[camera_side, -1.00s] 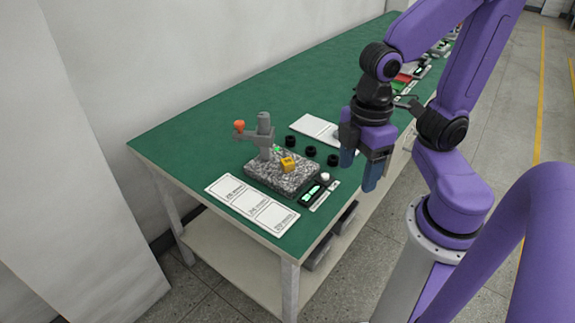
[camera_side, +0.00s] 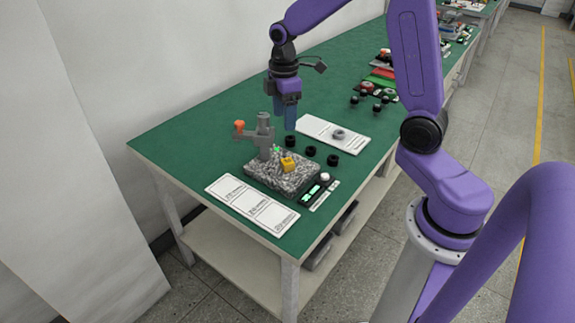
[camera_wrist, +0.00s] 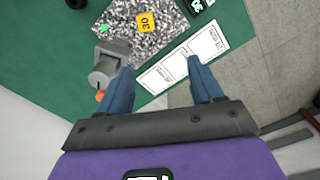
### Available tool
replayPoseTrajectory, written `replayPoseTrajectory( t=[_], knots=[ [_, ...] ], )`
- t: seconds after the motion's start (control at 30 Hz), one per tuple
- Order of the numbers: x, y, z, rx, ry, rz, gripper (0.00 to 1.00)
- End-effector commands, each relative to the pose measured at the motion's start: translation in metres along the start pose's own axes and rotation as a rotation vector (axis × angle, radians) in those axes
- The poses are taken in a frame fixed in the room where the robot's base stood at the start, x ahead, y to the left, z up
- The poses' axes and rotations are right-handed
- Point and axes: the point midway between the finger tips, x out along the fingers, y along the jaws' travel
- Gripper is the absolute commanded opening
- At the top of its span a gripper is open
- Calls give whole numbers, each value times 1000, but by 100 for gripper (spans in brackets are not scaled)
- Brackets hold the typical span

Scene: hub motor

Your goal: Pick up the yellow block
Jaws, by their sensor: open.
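The yellow block (camera_side: 288,164) sits on the speckled grey stone plate (camera_side: 270,181), beside the grey stand (camera_side: 263,135) with the orange knob. In the wrist view the yellow block (camera_wrist: 147,22), marked 30, is near the top, ahead of my fingers. My gripper (camera_side: 285,122) is in the air above the table, behind and above the plate. Its blue fingers (camera_wrist: 162,88) are spread apart with nothing between them. The block is clear of the fingers.
A digital display unit (camera_side: 314,191) stands at the plate's right. Several black rings (camera_side: 311,151) and a white sheet with a grey ring (camera_side: 339,135) lie behind. A white three-panel card (camera_side: 251,203) lies in front. The stand rises close to the block.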

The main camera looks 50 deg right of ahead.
Motion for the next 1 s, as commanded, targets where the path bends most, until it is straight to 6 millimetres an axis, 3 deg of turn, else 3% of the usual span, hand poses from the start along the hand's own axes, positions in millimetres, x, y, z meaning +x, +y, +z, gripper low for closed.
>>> replayPoseTrajectory(
  t=[0.13, 0.33, 0.8, 1.0],
  knots=[
    [5, 20, 11, 5, -1, -2, 66],
    [19, 25, 15, 3, -3, -5, 66],
    [104, 24, 16, 4, -4, -7, 66],
    [125, 24, 16, 4, -2, -3, 66]
  ],
)
